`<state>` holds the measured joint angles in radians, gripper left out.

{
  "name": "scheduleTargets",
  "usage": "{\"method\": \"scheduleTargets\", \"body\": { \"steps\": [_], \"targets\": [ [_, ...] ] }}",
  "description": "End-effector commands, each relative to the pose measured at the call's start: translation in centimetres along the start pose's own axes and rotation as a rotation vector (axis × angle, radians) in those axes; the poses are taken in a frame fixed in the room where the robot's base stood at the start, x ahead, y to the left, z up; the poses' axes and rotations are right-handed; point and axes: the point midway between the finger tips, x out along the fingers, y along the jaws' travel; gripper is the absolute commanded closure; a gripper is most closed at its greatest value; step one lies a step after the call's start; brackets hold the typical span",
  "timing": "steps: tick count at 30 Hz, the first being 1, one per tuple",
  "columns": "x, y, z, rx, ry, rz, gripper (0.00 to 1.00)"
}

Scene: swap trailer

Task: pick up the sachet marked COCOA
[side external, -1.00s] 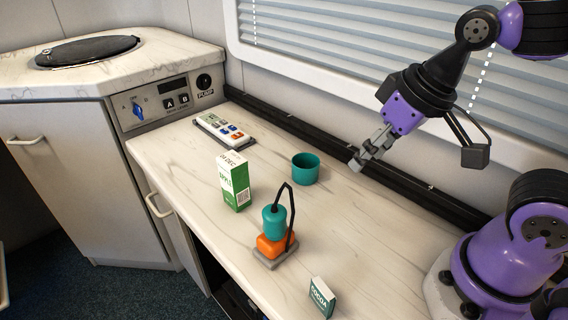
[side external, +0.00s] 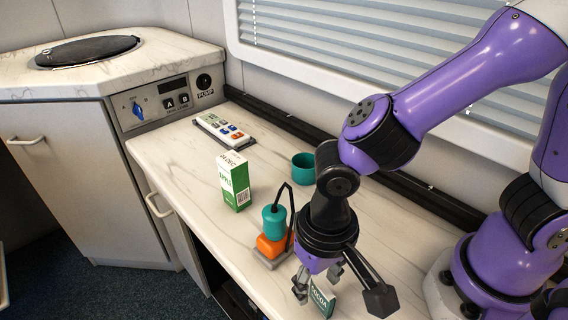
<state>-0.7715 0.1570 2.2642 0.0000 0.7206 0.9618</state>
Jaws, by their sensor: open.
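The COCOA sachet (side external: 322,299) is a small dark green and white packet standing upright near the front edge of the counter, at the bottom of the side view. My gripper (side external: 318,284) points down right over it and is open. Its fingers show to the left of and behind the sachet's top. Whether they touch the sachet cannot be told. Part of the sachet's top is hidden by the gripper.
An orange and teal device on a grey base (side external: 268,245) stands close to the left of my gripper. The front counter edge is near.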

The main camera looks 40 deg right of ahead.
Motion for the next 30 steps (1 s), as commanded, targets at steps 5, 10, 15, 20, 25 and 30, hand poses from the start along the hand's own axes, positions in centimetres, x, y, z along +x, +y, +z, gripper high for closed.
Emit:
{"method": "scheduleTargets", "body": {
  "steps": [5, 10, 15, 20, 25, 30],
  "targets": [
    [2.8, 0.3, -0.1, 0.000, -0.002, 0.006, 0.46],
    [3.5, 0.2, -0.2, 0.000, 0.001, 0.003, 0.46],
    [3.4, 0.2, -0.2, 0.000, 0.001, 0.003, 0.61],
    [3.4, 0.2, -0.2, 0.000, 0.001, 0.003, 1.00],
    [3.4, 0.2, -0.2, 0.000, 0.001, 0.003, 1.00],
    [3.2, 0.2, -0.2, 0.000, 0.002, 0.002, 1.00]
  ]
}}
